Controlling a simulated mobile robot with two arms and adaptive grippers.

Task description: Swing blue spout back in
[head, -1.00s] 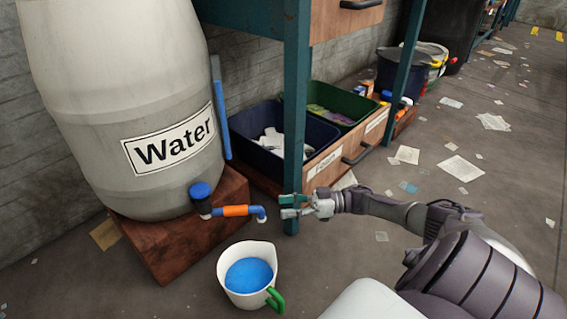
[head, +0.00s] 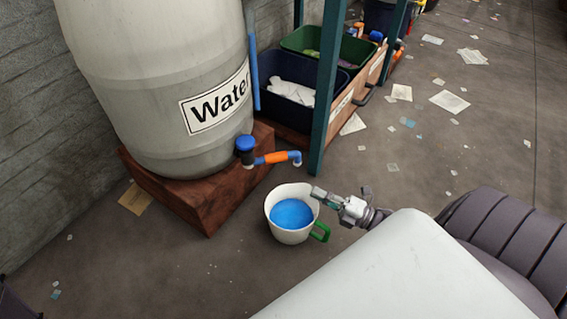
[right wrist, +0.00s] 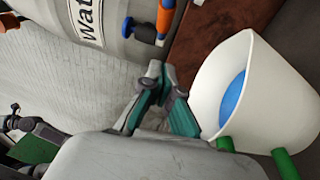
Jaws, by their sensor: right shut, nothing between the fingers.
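The blue spout (head: 296,158) is the bent end of a pipe with an orange sleeve (head: 272,158), running from a blue-capped tap (head: 245,146) on the grey water barrel (head: 150,90). It sticks out to the right of the barrel. A white jug (head: 290,236) with blue liquid and a green handle stands on the floor below it; it also shows in the right wrist view (right wrist: 222,100). My right gripper (head: 318,194) is shut and empty, beside the jug's right rim, below and right of the spout. In the right wrist view the spout's tip is cut off.
The barrel stands on a reddish-brown block (head: 205,205). A teal post (head: 325,90) rises just right of the spout, with a dark blue bin (head: 285,105) and a green bin (head: 340,52) behind. The floor at the right is open, with scattered papers.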

